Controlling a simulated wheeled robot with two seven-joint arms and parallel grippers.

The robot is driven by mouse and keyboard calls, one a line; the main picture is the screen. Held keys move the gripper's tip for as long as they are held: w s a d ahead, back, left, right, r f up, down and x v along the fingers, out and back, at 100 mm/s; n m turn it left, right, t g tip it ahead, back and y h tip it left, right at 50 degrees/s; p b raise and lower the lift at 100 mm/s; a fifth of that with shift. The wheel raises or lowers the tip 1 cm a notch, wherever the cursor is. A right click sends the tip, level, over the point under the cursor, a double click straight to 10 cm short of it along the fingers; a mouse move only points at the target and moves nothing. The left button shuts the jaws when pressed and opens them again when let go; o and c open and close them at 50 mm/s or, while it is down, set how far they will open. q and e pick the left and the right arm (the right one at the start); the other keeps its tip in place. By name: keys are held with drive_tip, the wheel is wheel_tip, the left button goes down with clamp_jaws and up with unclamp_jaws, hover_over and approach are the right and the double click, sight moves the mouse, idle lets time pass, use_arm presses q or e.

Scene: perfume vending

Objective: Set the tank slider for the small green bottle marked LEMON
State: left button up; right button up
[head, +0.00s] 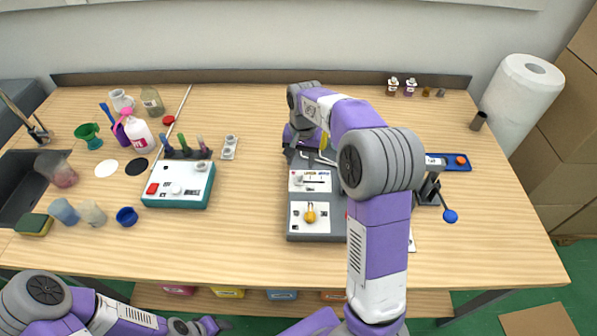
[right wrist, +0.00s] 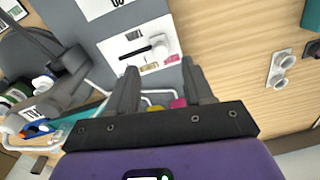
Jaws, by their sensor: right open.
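The grey dispenser (head: 317,238) stands mid-table, partly hidden by my right arm. Its upper white panel (head: 297,187) carries the slider; the panel also shows in the right wrist view (right wrist: 118,50), with a pale slider knob (right wrist: 160,48) at the right of a dark slot. My right gripper (right wrist: 160,82) is open and empty, its fingertips near this panel; it also shows in the head view (head: 303,150) behind the slider panel.
A lower panel has an orange knob (head: 310,214). A teal box with buttons (head: 178,203) stands to the left, beside cups and bottles. Small bottles (head: 393,86) stand at the back right. A press with a blue ball handle (head: 450,216) is right of my arm. The front middle is clear.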

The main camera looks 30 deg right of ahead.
sight(299, 173)
wheel_tip(299, 173, down, 6)
drive_tip(key=shift+w+r+b, duration=0.1)
drive_tip(key=shift+r+b, duration=0.15)
drive_tip(key=shift+b, duration=0.4)
clamp_jaws()
